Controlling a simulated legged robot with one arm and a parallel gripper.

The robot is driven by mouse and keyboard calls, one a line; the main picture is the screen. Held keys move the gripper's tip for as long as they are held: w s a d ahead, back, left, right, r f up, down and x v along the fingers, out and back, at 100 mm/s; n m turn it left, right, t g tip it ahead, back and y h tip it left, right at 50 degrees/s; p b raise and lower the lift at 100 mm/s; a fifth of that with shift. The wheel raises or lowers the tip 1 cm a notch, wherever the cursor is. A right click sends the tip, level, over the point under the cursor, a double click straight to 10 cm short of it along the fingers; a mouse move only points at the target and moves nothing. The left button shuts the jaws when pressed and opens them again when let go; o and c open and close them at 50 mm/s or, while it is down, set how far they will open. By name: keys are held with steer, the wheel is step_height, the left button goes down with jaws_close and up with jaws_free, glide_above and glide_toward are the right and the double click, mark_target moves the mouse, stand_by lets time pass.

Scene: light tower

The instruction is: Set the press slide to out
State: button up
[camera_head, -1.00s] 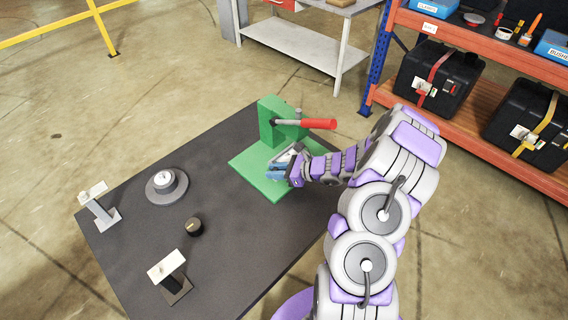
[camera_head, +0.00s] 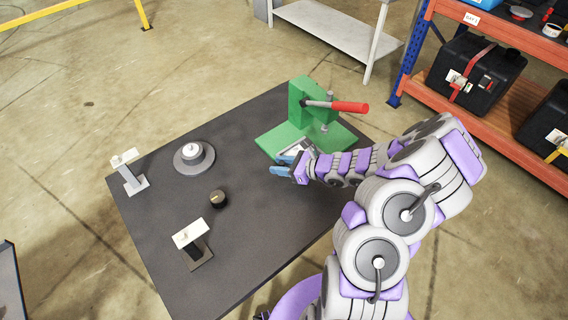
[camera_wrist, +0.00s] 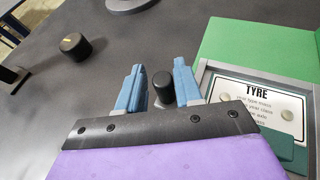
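The green press (camera_head: 296,102) with a red-tipped lever stands at the far right of the dark table. Its slide (camera_head: 296,149), a grey-framed tray, sticks out over the front-left edge of the green base. In the wrist view the slide (camera_wrist: 203,76) has a white label reading "TYRE". A black knob (camera_wrist: 163,90) stands beside it, over the dark table. My gripper (camera_head: 281,166) is at the slide's outer end.
The dark table (camera_head: 245,240) also holds a round grey dial (camera_head: 194,157), a small black knob (camera_head: 218,198) and two white-topped stands (camera_head: 130,171) (camera_head: 191,235). The table between them and the press is clear. An orange shelf (camera_head: 500,118) with black cases is behind right.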

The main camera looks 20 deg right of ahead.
steer(key=shift+o, duration=0.8)
steer(key=shift+a, duration=0.35)
steer(key=shift+d, duration=0.35)
steer(key=p+v, duration=0.4)
steer(key=v, duration=1.2)
steer(key=shift+s+r, duration=0.3)
steer(key=shift+s, duration=0.1)
